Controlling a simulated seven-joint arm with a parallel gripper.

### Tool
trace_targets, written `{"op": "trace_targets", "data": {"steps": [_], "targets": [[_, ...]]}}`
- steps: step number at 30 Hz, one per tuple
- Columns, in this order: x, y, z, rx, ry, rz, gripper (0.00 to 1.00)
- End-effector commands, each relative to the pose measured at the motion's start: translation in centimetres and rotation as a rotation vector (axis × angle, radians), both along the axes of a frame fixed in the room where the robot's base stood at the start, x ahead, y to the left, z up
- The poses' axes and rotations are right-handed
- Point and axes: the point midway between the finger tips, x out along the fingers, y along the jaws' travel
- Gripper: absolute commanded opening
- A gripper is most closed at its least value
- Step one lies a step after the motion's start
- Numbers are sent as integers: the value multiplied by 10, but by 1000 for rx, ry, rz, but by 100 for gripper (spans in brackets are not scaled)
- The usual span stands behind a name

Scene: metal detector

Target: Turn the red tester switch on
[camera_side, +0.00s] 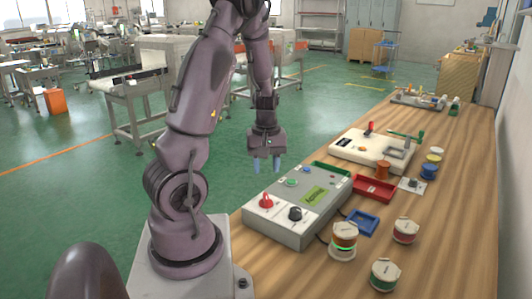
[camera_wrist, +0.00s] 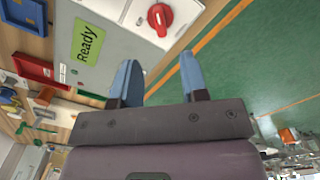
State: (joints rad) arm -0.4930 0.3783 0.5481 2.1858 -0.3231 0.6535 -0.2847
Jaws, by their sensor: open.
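The red tester switch (camera_side: 266,202) is a red rotary knob on the white end panel of a grey tester box (camera_side: 300,236) on the wooden table. It also shows at the top of the wrist view (camera_wrist: 159,17). A black knob (camera_side: 295,213) sits beside it. The green-yellow display (camera_side: 314,195) reads "Ready" in the wrist view (camera_wrist: 88,42). My gripper (camera_side: 266,168) hangs fingers-down above and behind the box's far-left edge, apart from the red switch. Its two blue fingers are spread with nothing between them, as the wrist view shows (camera_wrist: 160,82).
A red tray (camera_side: 374,188), a blue tray (camera_side: 361,222) and several wire spools (camera_side: 405,231) lie right of the box. A white device with a red lever (camera_side: 369,129) stands farther back. The space around my gripper is clear.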

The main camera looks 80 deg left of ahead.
Motion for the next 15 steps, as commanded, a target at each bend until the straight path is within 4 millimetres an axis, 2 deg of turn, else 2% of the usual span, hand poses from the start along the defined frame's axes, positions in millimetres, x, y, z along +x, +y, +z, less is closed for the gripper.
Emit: {"op": "trace_targets", "data": {"steps": [1, 6, 15], "targets": [[1, 0, 11, 4, -5, -1, 40], [1, 0, 33, 2, -3, 0, 40], [0, 0, 40, 0, 0, 1, 40]]}}
